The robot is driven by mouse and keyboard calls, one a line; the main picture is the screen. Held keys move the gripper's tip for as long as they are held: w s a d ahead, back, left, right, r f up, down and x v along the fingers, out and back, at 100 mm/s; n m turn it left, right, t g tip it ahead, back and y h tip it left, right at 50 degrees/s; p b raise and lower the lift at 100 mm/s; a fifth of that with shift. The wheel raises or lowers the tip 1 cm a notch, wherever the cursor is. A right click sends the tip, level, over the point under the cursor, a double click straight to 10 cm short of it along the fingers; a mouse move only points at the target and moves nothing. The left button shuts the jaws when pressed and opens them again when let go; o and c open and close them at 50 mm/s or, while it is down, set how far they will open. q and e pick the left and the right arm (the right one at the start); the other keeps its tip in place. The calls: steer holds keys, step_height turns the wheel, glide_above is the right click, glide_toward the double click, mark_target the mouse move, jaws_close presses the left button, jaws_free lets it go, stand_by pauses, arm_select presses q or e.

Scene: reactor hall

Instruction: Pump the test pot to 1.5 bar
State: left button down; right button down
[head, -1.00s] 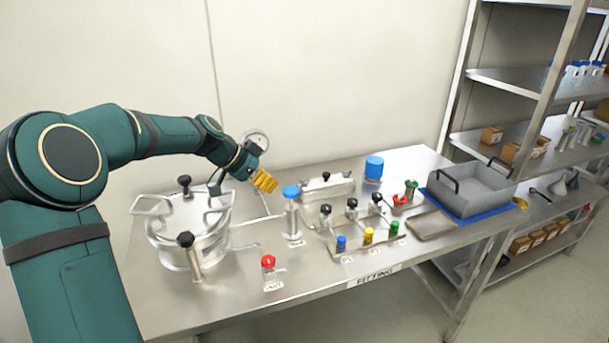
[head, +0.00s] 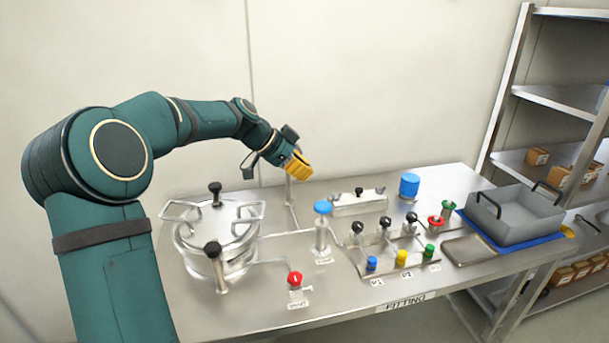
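The test pot (head: 215,238) is a round steel vessel with black-knobbed clamps and side handles, at the left of the steel bench. A hand pump (head: 322,236) with a blue knob (head: 322,207) stands upright to its right. A thin post (head: 291,205) rises behind the pump; its top is hidden by my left gripper. A red-knobbed valve (head: 295,280) sits at the bench front, its label too small to read. My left gripper (head: 299,168), with yellow fingers, is in the air above and left of the blue knob, apart from it. Its finger gap is unclear. My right gripper is out of view.
Right of the pump are a rack (head: 398,262) with blue, yellow and green fittings, black-knobbed pieces, a steel block (head: 350,204) and a blue cylinder (head: 409,186). A grey bin (head: 520,217) stands at the right end. Shelves (head: 560,98) stand beyond.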

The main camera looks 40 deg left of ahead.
arm_select(q)
glide_above(323, 207)
step_height(323, 207, down, 5)
steer(key=shift+s+a+f, duration=0.1)
steer(key=shift+a, duration=0.05)
step_height(323, 207, down, 3)
steer(key=shift+f+b, duration=0.15)
steer(key=shift+b, duration=0.2)
steer(key=shift+f, duration=0.5)
